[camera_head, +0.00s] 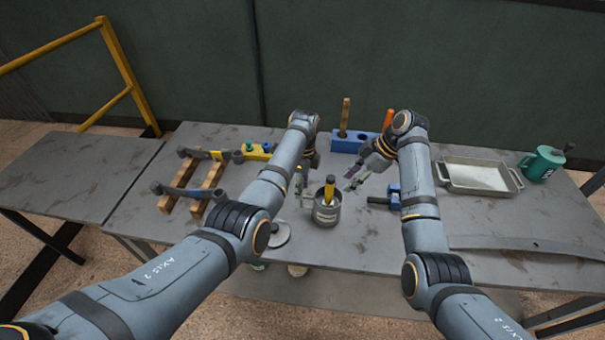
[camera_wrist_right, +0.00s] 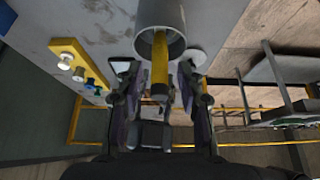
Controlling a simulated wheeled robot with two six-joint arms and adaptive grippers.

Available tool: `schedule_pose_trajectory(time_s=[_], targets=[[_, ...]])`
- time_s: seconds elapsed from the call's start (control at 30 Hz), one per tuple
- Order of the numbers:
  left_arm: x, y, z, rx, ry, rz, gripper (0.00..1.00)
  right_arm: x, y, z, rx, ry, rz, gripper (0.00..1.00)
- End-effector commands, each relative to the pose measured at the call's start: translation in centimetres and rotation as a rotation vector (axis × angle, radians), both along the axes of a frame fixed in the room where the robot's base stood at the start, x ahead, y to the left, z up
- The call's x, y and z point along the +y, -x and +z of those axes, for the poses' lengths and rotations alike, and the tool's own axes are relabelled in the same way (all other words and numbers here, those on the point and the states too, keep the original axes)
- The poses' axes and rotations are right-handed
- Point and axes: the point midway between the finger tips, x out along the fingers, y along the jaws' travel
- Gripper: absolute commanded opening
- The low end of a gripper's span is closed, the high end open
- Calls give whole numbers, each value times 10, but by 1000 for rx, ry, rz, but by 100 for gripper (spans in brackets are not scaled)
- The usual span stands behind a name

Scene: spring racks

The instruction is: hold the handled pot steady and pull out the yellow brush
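The handled pot (camera_head: 326,214) is a small grey metal can standing upright on the table, its handle toward the left. The yellow brush (camera_head: 330,188) stands in it, its yellow handle up out of the mouth; its lower part is hidden inside. My left gripper (camera_head: 302,187) points down at the pot's left, by the handle; its fingertips are too small and partly hidden to tell their state. My right gripper (camera_head: 354,180) is open, up and right of the pot. In the right wrist view, the brush (camera_wrist_right: 160,70) appears between its spread fingers (camera_wrist_right: 159,82), with a gap on both sides.
A blue block (camera_head: 348,144) with wooden and orange handles stands behind. A grey tray (camera_head: 478,178) and green mug (camera_head: 541,163) are at the right. A wooden rack (camera_head: 198,201) with tools is at the left. A grey disc (camera_head: 278,234) lies in front of the pot.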

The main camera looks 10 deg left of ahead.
Motion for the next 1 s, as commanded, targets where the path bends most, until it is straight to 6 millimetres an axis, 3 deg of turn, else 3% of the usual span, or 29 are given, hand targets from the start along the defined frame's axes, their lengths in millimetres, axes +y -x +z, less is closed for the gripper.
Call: schedule_pose_trajectory(time_s=[0.2,0.53,0.83,1.0], targets=[[0,3,-27,-1,1,0,39,0,0,0,0,0,0,38],[1,3,-33,-1,1,1,39,0,0,0,0,0,0,38],[1,3,-33,-1,1,1,0,0,0,0,0,0,0,38],[1,3,-33,-1,1,1,0,0,0,0,0,0,0,38]])
